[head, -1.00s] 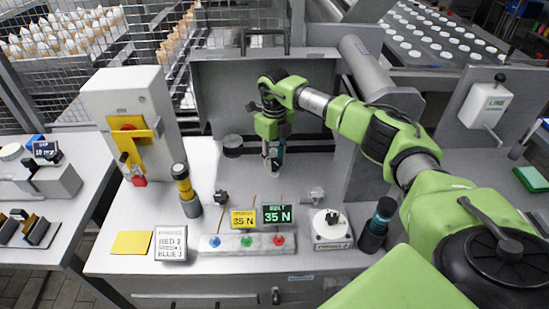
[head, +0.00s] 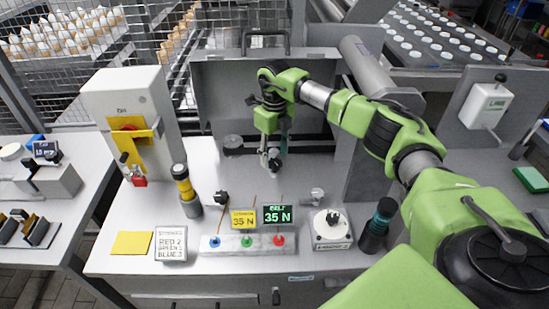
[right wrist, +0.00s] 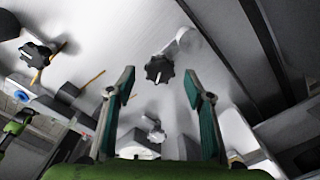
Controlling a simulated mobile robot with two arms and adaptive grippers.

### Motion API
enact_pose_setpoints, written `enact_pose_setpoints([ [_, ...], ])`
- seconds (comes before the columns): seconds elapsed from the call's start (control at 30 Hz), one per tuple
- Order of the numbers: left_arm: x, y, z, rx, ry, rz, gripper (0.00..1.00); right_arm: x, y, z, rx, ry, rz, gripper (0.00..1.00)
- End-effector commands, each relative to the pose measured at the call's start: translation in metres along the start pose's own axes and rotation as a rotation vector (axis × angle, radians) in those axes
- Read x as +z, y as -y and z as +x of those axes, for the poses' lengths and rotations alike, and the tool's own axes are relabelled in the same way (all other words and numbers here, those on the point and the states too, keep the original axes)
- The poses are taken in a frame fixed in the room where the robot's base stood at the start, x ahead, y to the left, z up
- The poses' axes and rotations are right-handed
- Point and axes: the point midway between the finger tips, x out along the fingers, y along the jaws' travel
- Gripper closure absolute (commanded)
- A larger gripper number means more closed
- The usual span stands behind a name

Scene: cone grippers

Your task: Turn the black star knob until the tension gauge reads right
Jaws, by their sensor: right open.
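A black star knob (head: 274,163) on a light-coloured mount stands under my right gripper, low in front of the back panel. In the right wrist view the knob (right wrist: 159,69) sits beyond and between the two teal-lined fingers. My right gripper (right wrist: 160,95) is open, with clear space between its fingers and the knob; in the head view the gripper (head: 273,145) partly covers that spot. The green BELT display (head: 277,214) reads 35 N. The yellow sign (head: 243,218) beside it also says 35 N. My left gripper is not in view.
A button strip (head: 247,242) with blue, green and red buttons lies in front of the displays. Other knobs stand nearby: a black one (head: 221,198), a grey one (head: 315,196) and one on a white dial box (head: 333,217). A dark cylinder (head: 377,226) stands right.

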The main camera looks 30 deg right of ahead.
Motion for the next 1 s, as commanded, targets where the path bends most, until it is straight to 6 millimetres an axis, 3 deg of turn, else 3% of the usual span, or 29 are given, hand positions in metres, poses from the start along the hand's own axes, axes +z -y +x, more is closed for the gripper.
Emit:
enact_pose_setpoints([
  [0.2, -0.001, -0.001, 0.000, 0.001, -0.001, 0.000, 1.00, 0.001, 0.001, -0.050, -0.001, 0.005, -0.001, 0.52],
  [0.43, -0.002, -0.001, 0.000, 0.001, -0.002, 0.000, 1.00, 0.001, 0.000, -0.087, -0.001, 0.003, 0.000, 0.52],
  [0.6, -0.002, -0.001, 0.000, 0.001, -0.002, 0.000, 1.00, 0.001, 0.000, -0.097, -0.001, 0.002, 0.000, 0.52],
  [1.0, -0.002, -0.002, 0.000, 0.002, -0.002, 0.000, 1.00, 0.001, 0.000, -0.098, 0.000, 0.001, 0.000, 0.52],
])
